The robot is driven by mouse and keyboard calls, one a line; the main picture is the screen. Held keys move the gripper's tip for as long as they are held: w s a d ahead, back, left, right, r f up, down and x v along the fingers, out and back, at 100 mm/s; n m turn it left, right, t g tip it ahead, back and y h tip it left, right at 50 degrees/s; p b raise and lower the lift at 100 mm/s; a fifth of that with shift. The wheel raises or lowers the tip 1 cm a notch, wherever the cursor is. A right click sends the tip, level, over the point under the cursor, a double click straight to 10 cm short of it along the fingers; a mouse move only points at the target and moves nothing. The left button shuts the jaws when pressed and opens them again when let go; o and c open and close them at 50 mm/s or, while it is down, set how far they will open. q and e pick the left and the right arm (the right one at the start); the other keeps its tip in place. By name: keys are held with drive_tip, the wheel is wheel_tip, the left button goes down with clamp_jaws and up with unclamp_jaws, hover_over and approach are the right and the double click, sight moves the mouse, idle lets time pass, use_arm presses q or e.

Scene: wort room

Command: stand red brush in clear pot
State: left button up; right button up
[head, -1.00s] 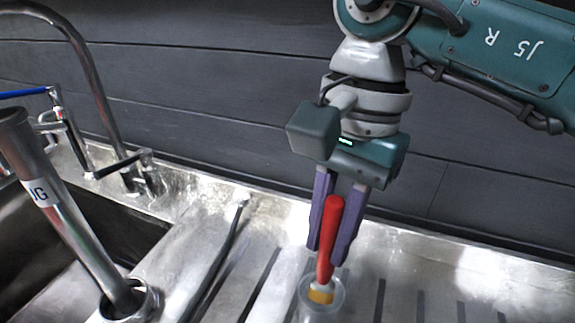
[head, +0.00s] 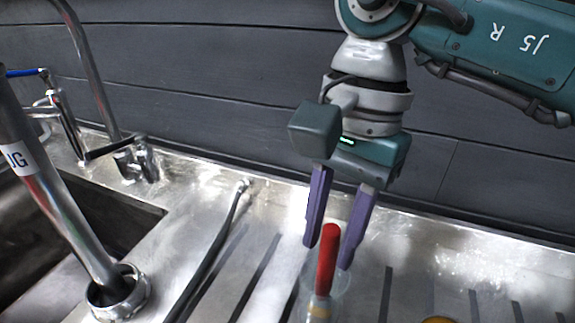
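The red brush (head: 326,272) stands handle up, slightly tilted, with its lower end inside the clear pot (head: 341,291). The pot stands on the ribbed steel drainer, and its lower part is cut off by the bottom edge of the head view. My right gripper (head: 328,256) points down over the pot with its two purple fingers apart. The top of the red handle shows between the fingertips, with a gap on either side. My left gripper is not in view.
A steel sink (head: 70,235) with a tap is at the left. A labelled steel tube (head: 62,205) stands in a metal ring in front of it. A dark hose (head: 215,255) lies left of the pot. A yellow thing (head: 438,320) peeks in at the bottom edge.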

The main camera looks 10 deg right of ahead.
drive_tip(key=shift+o, duration=1.3)
wheel_tip(320, 180, up, 10)
drive_tip(key=w+d+b, duration=0.1)
drive_tip(key=shift+d, duration=0.2)
drive_tip(key=shift+f, duration=0.1)
